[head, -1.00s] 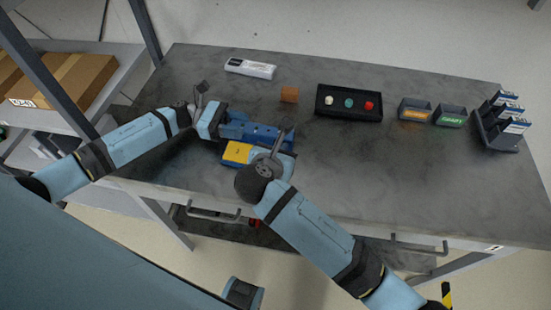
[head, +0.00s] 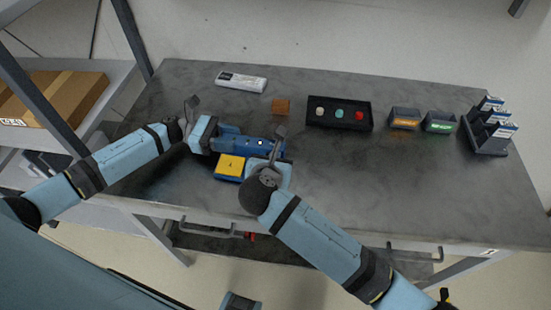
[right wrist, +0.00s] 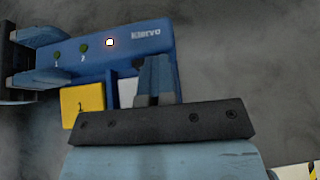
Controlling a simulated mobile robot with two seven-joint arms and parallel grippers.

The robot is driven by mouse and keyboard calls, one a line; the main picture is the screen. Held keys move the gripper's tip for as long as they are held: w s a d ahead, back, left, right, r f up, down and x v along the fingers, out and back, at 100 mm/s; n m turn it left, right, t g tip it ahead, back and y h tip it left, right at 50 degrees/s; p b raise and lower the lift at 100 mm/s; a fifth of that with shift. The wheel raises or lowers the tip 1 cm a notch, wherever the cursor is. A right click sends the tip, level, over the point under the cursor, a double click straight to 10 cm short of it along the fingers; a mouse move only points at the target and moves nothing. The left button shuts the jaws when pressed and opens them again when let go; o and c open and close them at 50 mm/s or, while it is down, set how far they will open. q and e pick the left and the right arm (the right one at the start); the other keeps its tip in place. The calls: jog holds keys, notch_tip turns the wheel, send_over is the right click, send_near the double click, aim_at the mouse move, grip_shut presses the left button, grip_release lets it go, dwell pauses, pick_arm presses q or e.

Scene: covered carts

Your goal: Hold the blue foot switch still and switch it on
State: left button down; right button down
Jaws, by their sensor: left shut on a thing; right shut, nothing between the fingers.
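The blue foot switch (head: 240,143) lies near the front left of the table, with a yellow pedal (head: 230,167) marked 1. In the right wrist view the switch (right wrist: 130,48) shows a bright white light (right wrist: 110,42), two dark green spots and a pale pedal (right wrist: 128,90) right of the yellow one (right wrist: 82,103). My left gripper (head: 212,137) is shut on the switch's left end; its fingers (right wrist: 62,54) straddle that end. My right gripper (right wrist: 154,78) is shut and empty, its fingertips over the pale pedal, partly hiding it. Whether they touch it is unclear.
Behind the switch are a white labelled device (head: 241,82), a small orange-brown block (head: 281,106) and a black box with three buttons (head: 340,126). Two labelled bins (head: 421,121) and a dark rack (head: 487,140) stand to the right. The table's right front is clear.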

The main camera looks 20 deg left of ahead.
jog(key=shift+s+a, duration=0.3)
jog(key=shift+a, duration=0.35)
jog(key=shift+s, duration=0.1)
jog(key=shift+s+d+f, duration=0.1)
jog(key=shift+s, duration=0.15)
jog(key=s, duration=0.3)
jog(key=shift+d, duration=0.15)
jog(key=v, duration=1)
jog(key=shift+s, duration=0.2)
